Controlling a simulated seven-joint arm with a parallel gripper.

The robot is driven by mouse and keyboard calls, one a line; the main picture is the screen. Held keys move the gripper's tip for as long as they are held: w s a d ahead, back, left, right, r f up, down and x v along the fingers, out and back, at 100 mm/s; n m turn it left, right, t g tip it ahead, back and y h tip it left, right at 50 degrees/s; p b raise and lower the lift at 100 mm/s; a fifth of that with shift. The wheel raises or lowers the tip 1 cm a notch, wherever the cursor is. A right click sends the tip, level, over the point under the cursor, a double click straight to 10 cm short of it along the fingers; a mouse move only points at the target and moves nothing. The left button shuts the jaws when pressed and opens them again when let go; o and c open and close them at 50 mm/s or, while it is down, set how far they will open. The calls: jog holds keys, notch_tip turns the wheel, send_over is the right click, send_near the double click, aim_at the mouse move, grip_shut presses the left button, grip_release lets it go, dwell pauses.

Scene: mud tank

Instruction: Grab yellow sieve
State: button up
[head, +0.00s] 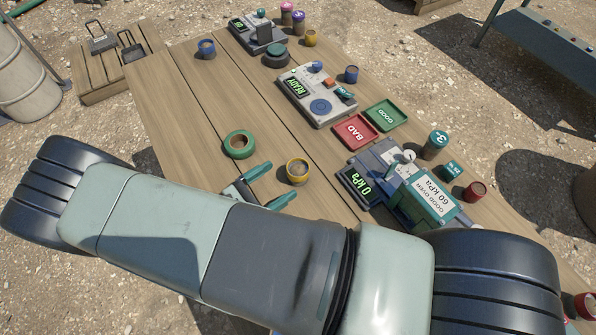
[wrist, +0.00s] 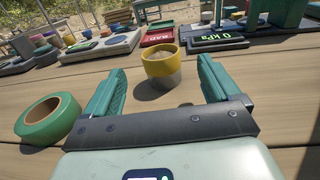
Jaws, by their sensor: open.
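The yellow sieve (head: 297,170) is a short round cup with a yellow upper band and a grey lower part, standing upright on the wooden table. In the wrist view the sieve (wrist: 161,68) is centred ahead of my gripper, with some pale contents or mesh inside its rim. My gripper (head: 283,179) is open and empty, low over the table. Its two teal fingers point at the sieve, one towards each side. The sieve looks just beyond the fingertips; I cannot tell whether they overlap its near edge.
A green ring (head: 239,145) lies left of the sieve. A grey device reading 0 kPa (head: 372,175) stands to its right. Red BAD (head: 355,131) and green GOOD (head: 386,115) trays lie behind. Another small yellow cup (head: 310,38) stands at the far end. Bare planks surround the sieve.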

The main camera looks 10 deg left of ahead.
aim_at(296, 171)
jog(key=x, duration=0.6)
jog(key=shift+w+d, duration=0.2)
jog(key=c, duration=1.1)
jog(key=shift+r, duration=0.15)
